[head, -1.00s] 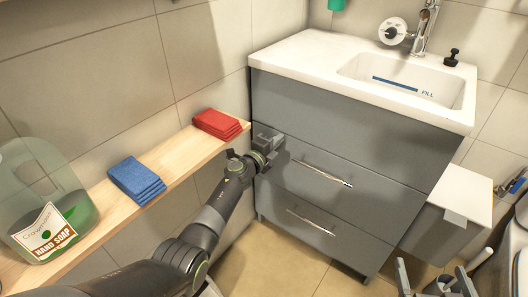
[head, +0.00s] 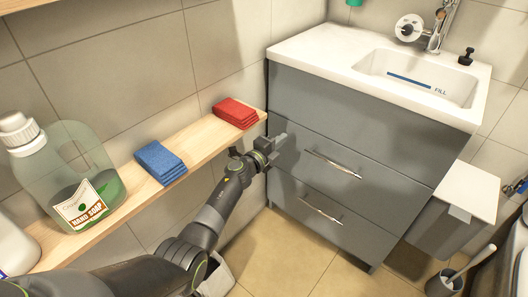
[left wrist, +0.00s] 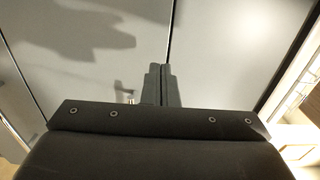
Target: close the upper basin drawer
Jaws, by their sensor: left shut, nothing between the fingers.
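The grey basin cabinet (head: 370,110) stands at the right in the head view, under a white basin top. Its upper drawer (head: 350,192) has a bar handle (head: 333,164) and looks flush or nearly flush with the fronts around it; a small gap cannot be ruled out. My left gripper (head: 274,147) is shut and empty, at the left end of the upper drawer front. In the left wrist view the fingers (left wrist: 162,84) point at the grey front beside a narrow dark seam; whether they touch is unclear. My right gripper is not in view.
A wooden shelf (head: 205,145) runs along the wall by my left arm, with a soap jug (head: 75,165), blue cloths (head: 160,162) and red cloths (head: 236,112). The lower drawer (head: 335,220) looks shut. A grey bin (head: 440,230) and toilet brush (head: 470,265) stand right.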

